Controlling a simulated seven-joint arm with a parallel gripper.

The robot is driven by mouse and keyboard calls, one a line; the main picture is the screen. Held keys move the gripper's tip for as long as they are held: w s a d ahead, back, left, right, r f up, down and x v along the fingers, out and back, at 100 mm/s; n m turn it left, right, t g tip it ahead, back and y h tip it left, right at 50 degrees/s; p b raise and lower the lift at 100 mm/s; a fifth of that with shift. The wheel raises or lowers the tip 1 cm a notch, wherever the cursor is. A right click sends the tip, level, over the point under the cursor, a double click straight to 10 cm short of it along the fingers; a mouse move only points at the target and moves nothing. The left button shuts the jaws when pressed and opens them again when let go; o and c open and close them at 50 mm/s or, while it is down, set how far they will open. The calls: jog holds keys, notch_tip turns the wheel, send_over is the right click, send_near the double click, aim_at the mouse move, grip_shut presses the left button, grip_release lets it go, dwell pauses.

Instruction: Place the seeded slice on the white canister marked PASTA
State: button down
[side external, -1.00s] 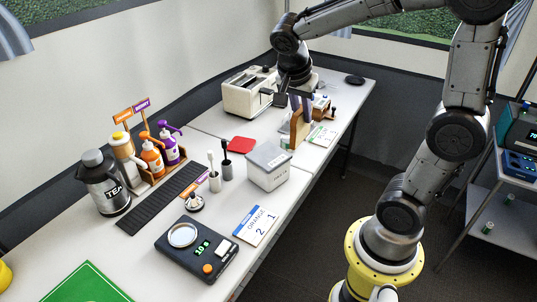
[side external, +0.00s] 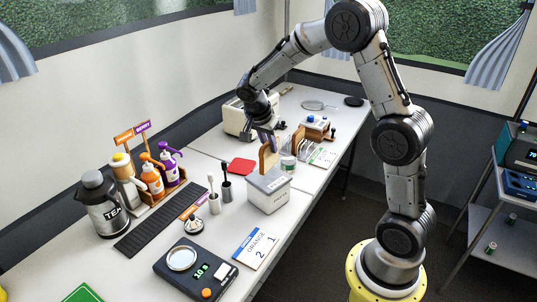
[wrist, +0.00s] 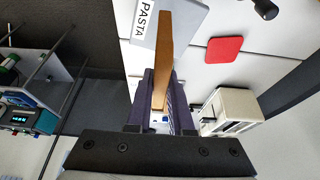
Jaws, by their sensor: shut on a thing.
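My gripper (side external: 267,139) is shut on a brown slice (side external: 268,160), held upright. In the wrist view the slice (wrist: 164,50) sits edge-on between the purple fingers (wrist: 161,104); its seeds cannot be made out. The white canister (side external: 267,193) has a grey-white lid. In the wrist view the canister (wrist: 143,28) shows its PASTA label beside the slice. In the side view the slice is at the canister's back edge, overlapping its lid in the picture. I cannot tell whether they touch.
A green-labelled jar (side external: 288,165) stands close behind the canister, near a rack (side external: 306,146) and a card (side external: 323,156). The toaster (side external: 234,118) is behind. A scale (side external: 195,268) is in front.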

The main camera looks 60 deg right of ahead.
aim_at(269, 155)
jog(key=shift+w+d+f, duration=0.1)
jog(key=shift+w+f, duration=0.1)
jog(key=shift+f, duration=1.6)
jog(key=shift+f, duration=0.1)
jog(key=c, duration=0.8)
grip_release()
